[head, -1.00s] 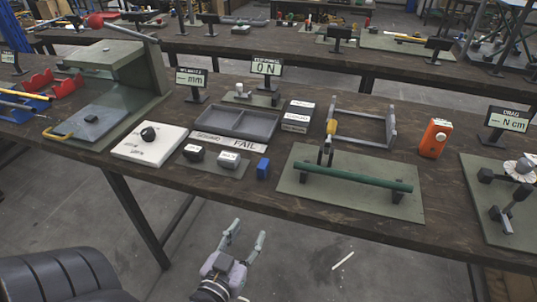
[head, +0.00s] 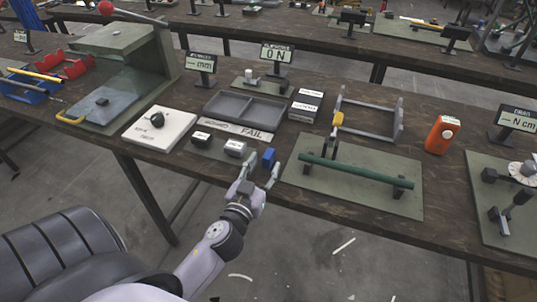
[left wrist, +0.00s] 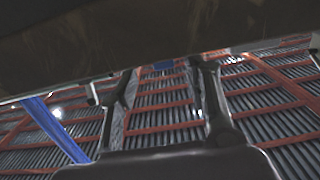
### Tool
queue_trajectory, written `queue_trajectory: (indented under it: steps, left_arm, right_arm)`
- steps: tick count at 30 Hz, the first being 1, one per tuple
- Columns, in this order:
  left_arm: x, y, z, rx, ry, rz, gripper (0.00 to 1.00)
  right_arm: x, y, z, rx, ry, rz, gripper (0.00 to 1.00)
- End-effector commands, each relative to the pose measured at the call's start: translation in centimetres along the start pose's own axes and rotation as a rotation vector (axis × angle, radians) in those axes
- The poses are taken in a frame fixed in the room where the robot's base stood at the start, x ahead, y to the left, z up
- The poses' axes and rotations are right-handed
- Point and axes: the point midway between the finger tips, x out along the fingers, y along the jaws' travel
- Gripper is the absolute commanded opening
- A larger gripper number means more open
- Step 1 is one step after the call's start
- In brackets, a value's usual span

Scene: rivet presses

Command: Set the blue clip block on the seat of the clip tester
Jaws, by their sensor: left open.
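The blue clip block (head: 269,157) stands upright near the front edge of the dark table. The likely clip tester is a small device with a white cylinder (head: 249,75) on a green base, by a display reading "0 N" (head: 277,54); its seat is too small to make out. My left gripper (head: 260,168) is open and empty, fingers pointing at the block from the table's front edge. In the left wrist view a small blue patch, probably the block (left wrist: 163,65), shows between the fingertips (left wrist: 162,78). My right gripper is out of view.
A grey two-compartment tray (head: 242,112) and a FAIL strip (head: 236,132) lie between block and tester. A green rod fixture (head: 355,169) is at right. A stack of labelled boxes (head: 306,105) stands behind.

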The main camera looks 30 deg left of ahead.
Motion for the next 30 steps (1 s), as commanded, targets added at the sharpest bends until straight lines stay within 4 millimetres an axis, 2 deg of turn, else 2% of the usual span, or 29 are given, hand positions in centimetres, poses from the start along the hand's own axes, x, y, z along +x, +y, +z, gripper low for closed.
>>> queue_trajectory:
  steps: [4,13,21,30]
  left_arm:
    - [1.1,-0.1,0.0,0.001,0.0,0.0,0.43]
    - [5.1,-0.5,0.4,0.0,0.0,0.0,0.43]
    - [5.4,-0.5,0.7,-0.001,-0.002,0.0,0.43]
    - [5.4,-0.5,0.6,-0.001,-0.001,0.0,0.24]
  right_arm:
    - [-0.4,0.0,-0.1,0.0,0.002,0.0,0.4]
    - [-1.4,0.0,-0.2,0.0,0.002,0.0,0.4]
    - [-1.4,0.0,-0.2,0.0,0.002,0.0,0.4]
    - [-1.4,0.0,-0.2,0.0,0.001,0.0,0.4]
